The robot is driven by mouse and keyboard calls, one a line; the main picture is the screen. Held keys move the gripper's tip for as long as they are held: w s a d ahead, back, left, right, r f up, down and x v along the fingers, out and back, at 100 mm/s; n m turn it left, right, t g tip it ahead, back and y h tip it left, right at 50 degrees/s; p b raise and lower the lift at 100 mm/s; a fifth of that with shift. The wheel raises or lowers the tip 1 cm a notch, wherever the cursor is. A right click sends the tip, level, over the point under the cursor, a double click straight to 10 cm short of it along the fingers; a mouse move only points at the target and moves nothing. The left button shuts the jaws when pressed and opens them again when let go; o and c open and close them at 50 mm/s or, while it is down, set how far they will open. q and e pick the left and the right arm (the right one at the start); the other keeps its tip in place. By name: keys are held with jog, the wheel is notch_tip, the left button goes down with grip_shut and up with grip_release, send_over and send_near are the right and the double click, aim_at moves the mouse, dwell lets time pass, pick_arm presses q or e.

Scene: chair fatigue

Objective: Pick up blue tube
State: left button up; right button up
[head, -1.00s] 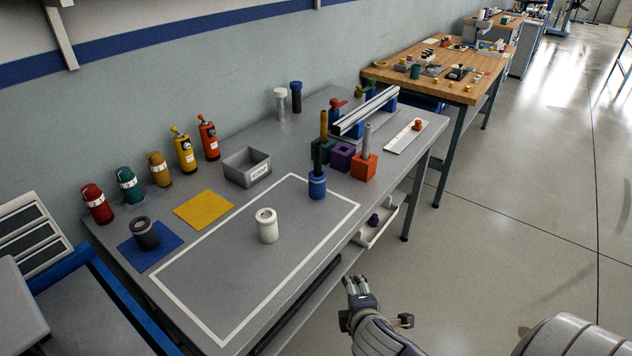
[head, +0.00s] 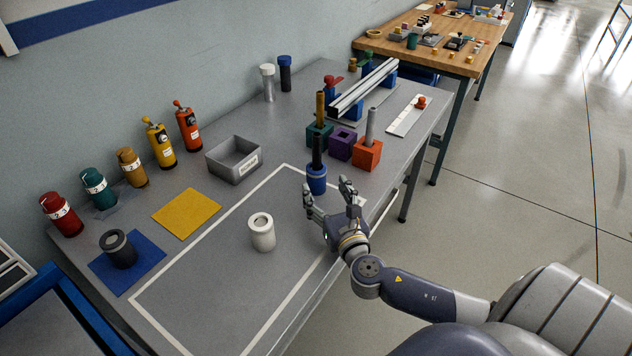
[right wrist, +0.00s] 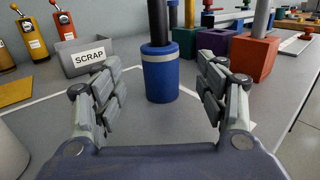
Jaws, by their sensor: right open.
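The blue tube (head: 317,181) stands upright on the grey table near the white outline, with a pale band near its top and a dark rod rising from it. In the right wrist view the blue tube (right wrist: 160,78) is in the middle, framed by my two fingers but beyond their tips. My right gripper (head: 328,188) is open and empty, over the table just in front of the tube. No contact with the tube shows. My left gripper is not in view.
Close behind the tube are teal (head: 319,134), purple (head: 342,146) and orange (head: 367,154) blocks, some with upright rods. A white cylinder (head: 262,235) stands to the left. A grey scrap bin (head: 232,160) is farther back. The outlined table area is mostly clear.

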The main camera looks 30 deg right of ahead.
aim_at(320, 181)
jog(key=shift+w+d+f, duration=0.1)
jog(key=shift+w+f, duration=0.3)
jog(key=shift+f, duration=0.05)
jog(key=x, duration=0.2)
jog(key=shift+w+r, duration=0.1)
jog(key=shift+w, duration=0.15)
jog(key=x, duration=0.3)
jog(key=shift+w+d+p, duration=0.15)
jog(key=shift+w+p, duration=0.15)
jog(key=shift+w, duration=0.3)
jog(key=shift+d, duration=0.1)
jog(key=c, duration=1.2)
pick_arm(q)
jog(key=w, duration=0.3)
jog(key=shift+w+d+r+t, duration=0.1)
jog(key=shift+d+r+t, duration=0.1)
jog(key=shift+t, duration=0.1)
